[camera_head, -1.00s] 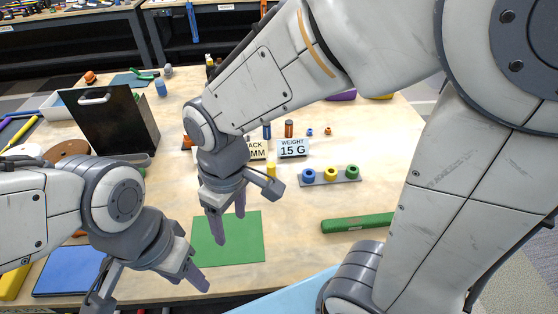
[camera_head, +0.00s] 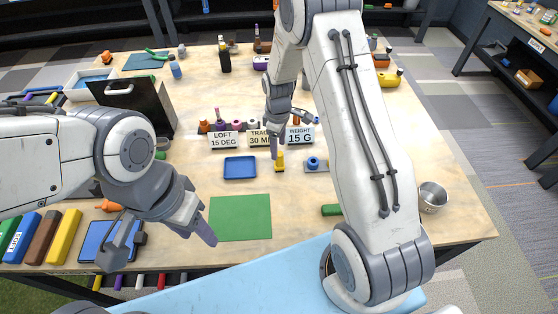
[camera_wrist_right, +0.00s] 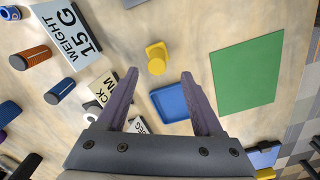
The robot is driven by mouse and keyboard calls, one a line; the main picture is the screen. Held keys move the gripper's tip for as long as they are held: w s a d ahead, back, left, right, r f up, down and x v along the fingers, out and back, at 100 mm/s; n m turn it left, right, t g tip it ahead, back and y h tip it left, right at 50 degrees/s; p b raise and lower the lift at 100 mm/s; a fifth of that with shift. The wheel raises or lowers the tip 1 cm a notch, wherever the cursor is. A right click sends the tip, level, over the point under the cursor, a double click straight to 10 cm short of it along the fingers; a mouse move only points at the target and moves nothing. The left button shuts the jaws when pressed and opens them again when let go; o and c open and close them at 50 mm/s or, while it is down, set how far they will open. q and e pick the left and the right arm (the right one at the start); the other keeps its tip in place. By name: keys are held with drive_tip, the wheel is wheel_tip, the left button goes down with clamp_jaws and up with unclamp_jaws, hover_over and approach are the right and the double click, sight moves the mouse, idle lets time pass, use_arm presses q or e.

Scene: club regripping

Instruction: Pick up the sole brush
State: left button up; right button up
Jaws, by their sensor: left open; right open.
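I cannot pick out the sole brush for certain in these views. My right gripper (camera_head: 275,152) is open and empty, pointing down over the table by a small yellow piece (camera_head: 280,162). In the right wrist view its two fingers (camera_wrist_right: 160,74) are spread, with the yellow piece (camera_wrist_right: 156,60) on its square base just beyond the fingertips. A blue tray (camera_wrist_right: 170,104) shows partly between the fingers. My left gripper (camera_head: 162,252) is open and empty at the table's front left, left of the green mat (camera_head: 240,218).
A black box with a white handle (camera_head: 140,98) stands at the left. Blue (camera_head: 22,238), brown (camera_head: 42,237) and yellow (camera_head: 66,236) blocks stand at the front left. Label signs (camera_head: 223,141) stand mid-table. A metal cup (camera_head: 432,196) is at the right. The green mat is bare.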

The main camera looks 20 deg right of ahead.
sight(280, 153)
drive_tip(key=f+p, duration=0.1)
drive_tip(key=f, duration=0.2)
drive_tip(key=f+p, duration=0.1)
drive_tip(key=shift+d+f+p, duration=0.25)
drive_tip(key=shift+d+p, duration=0.05)
drive_tip(key=shift+p, duration=0.05)
drive_tip(key=shift+f, duration=0.4)
drive_tip(key=shift+c, duration=0.3)
clamp_jaws()
drive_tip(key=shift+w+r, duration=0.1)
drive_tip(key=shift+r, duration=0.1)
